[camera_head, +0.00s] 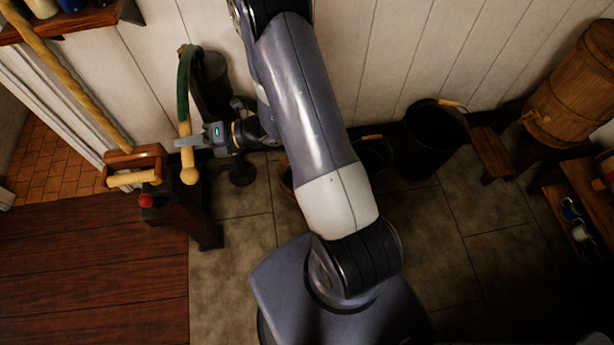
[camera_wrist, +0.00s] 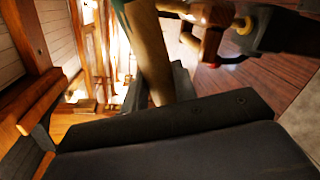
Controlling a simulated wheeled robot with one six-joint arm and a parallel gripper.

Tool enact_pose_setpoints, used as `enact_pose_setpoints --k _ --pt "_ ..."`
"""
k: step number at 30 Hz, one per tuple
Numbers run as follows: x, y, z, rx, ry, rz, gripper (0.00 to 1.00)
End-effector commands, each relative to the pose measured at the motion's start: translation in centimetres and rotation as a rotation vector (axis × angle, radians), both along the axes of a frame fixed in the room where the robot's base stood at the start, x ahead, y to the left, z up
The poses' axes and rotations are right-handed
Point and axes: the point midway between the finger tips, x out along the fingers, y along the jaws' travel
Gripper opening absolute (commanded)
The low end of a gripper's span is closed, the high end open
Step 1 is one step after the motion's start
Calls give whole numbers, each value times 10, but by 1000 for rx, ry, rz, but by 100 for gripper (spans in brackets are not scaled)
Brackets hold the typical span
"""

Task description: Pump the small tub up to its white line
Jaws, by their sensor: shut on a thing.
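My gripper (camera_head: 188,142) is shut on the wooden grip of the pump handle (camera_head: 184,110), a curved lever with a green upper part and a round knob at its lower end. The handle hangs down beside the dark pump body (camera_head: 214,75) at the wall. In the wrist view the pale wooden grip (camera_wrist: 150,55) rises between the jaws. A small wooden-rimmed vessel (camera_head: 286,180) shows partly behind my arm; it may be the small tub. Its inside, any water and any white line are hidden.
A dark bucket (camera_head: 376,152) and a larger dark bucket (camera_head: 432,140) stand right of my arm. A wooden barrel (camera_head: 570,95) is on a stand at far right. Tiled floor (camera_head: 430,240) is clear in front.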

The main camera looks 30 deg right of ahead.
Motion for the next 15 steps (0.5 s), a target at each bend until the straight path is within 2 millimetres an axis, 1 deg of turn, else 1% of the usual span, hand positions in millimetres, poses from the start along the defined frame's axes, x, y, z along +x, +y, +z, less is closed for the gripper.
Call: enact_pose_setpoints --k 1,15 --pt "1 0 -17 -11 -20 0 0" --pt "6 -3 -73 -81 -198 -3 0"
